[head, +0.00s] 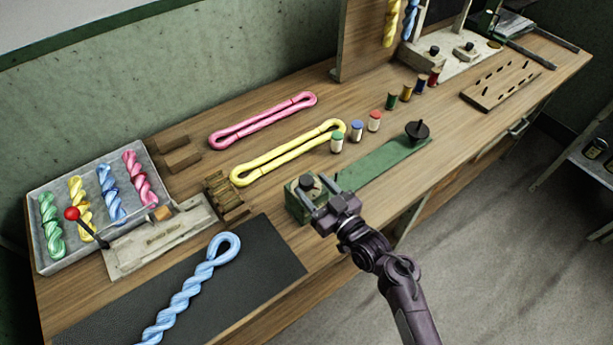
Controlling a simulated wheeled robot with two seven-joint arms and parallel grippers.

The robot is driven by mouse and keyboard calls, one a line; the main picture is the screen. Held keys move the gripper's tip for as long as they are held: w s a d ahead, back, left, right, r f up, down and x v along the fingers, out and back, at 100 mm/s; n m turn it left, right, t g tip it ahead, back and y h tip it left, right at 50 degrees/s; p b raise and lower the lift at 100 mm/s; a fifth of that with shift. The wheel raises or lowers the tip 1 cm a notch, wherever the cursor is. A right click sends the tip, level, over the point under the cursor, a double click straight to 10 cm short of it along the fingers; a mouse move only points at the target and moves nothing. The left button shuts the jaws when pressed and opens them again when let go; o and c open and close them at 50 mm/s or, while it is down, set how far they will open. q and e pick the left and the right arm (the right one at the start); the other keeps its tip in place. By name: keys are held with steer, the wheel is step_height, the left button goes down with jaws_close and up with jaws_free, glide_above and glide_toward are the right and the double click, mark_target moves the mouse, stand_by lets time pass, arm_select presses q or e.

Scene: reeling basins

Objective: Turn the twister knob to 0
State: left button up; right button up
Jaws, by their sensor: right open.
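The twister is a long green plate (375,165) with a green box (292,204) at its near left end and a black post (417,131) at its far end. A dark round knob (306,182) sits on top of the green box. My right gripper (317,187) is open at the box, with its fingers pointing toward the knob. The fingers look close to the knob, but I cannot tell whether they touch it. No scale or number on the knob is readable. My left gripper is not in view.
A dark mat (262,262) with a blue twisted skein (190,288) lies left of the box. A yellow loop (285,155), small jars (357,130) and spools (406,93) stand behind. A tray (45,252) of coloured skeins is at the far left. The front edge runs close by.

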mark_target(311, 185)
steer(key=shift+p+x, duration=0.3)
steer(key=shift+x, duration=1.5)
steer(key=c, duration=0.9)
